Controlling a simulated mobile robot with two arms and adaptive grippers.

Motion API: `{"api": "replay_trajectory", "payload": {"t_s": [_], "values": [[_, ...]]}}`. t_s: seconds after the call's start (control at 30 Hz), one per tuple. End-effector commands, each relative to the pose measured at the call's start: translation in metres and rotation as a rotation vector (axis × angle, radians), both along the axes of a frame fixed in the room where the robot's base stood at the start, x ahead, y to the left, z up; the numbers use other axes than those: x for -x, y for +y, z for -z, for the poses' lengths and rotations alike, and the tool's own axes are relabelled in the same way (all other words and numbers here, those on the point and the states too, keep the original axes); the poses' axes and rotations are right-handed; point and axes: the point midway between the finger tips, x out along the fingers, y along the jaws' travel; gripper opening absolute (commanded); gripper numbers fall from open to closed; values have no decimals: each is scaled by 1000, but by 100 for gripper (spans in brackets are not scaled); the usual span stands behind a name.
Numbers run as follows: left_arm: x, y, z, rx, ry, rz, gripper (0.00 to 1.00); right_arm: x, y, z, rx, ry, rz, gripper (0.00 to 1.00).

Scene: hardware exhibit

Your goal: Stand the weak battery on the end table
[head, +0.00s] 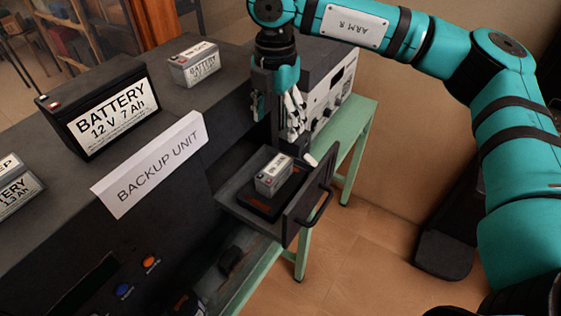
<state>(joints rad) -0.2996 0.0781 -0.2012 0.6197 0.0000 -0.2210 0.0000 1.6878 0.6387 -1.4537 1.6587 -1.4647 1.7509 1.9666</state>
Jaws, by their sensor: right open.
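A small grey battery (273,175) stands on a dark pad in the pulled-out drawer (292,222) of the dark unit. My right gripper (288,138) points down just above and behind this battery, with its jaws open and nothing seen between them. A large black battery (110,108), marked 12 V 7 Ah, stands on the unit's top. Another grey battery (195,64) stands farther back there, and a grey one (17,187) is cut off at the left edge. I cannot tell which is the weak one. A green table (358,125) stands behind the drawer. My left gripper is out of view.
A grey instrument with knobs (325,98) takes up much of the green table, with a bare strip along its near edge. A "BACKUP UNIT" sign (150,165) stands on the unit. The drawer's front and handle (318,208) jut out over open floor.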

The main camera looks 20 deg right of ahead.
Motion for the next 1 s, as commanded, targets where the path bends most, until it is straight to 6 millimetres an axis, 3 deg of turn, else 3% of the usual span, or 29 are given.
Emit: {"api": "replay_trajectory", "payload": {"t_s": [0.4,0.77,0.9,1.0], "values": [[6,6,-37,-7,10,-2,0,2,1,85,-2,7,-3,69],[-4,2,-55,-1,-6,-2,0,0,3,117,-3,6,-3,69],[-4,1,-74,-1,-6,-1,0,0,5,137,-3,7,-4,69],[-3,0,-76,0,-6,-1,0,-1,5,153,-4,7,-1,69]]}}
